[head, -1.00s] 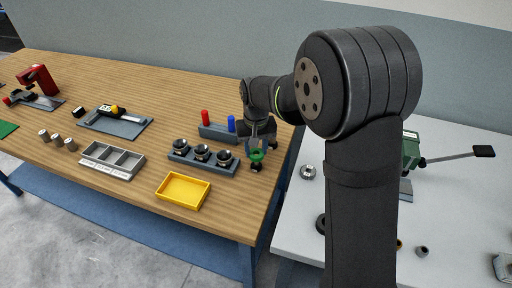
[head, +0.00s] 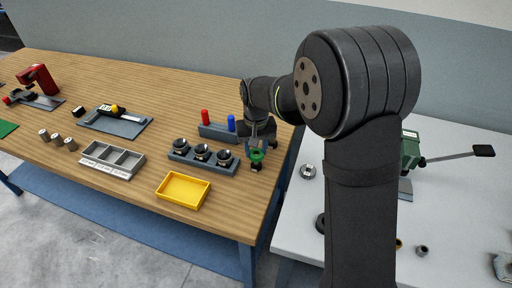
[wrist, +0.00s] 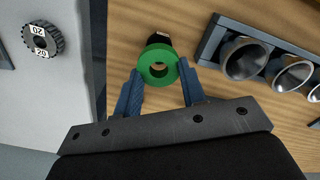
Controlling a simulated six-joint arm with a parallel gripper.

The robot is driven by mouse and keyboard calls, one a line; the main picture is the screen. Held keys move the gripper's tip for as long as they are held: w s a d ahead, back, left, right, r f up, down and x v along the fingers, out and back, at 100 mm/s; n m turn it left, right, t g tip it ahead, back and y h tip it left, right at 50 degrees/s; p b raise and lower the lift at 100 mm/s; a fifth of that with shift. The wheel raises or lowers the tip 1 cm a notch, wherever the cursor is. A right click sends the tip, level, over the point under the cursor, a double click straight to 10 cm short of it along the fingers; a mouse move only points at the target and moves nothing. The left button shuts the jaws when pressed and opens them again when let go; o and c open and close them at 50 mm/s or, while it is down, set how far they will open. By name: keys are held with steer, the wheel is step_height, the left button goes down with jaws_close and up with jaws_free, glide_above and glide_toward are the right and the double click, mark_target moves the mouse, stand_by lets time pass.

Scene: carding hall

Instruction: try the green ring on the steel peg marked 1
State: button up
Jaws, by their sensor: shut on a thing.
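My gripper (wrist: 158,80) is shut on the green ring (wrist: 158,65), which sits between its two blue fingertips. In the head view the green ring (head: 257,155) is near the right end of the wooden table, just right of a grey block with three steel cups. A small dark object (wrist: 157,39) shows beside the ring in the wrist view and below it in the head view (head: 257,167). I cannot tell whether the ring touches it. Several small grey cylinders (head: 57,140) stand at the left; I can read no 1 on them.
The grey block (head: 175,157) with steel cups (wrist: 244,58) is close to my gripper. A yellow tray (head: 183,191) lies in front. A holder with red and blue pieces (head: 215,131) is behind. A pale table (head: 300,220) with a marked knob (wrist: 43,39) adjoins across a gap.

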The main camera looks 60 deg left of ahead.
steer(key=shift+f, duration=1.25)
stand_by(0.9)
steer(key=shift+r, duration=0.1)
stand_by(0.8)
steer(key=shift+r, duration=2.8)
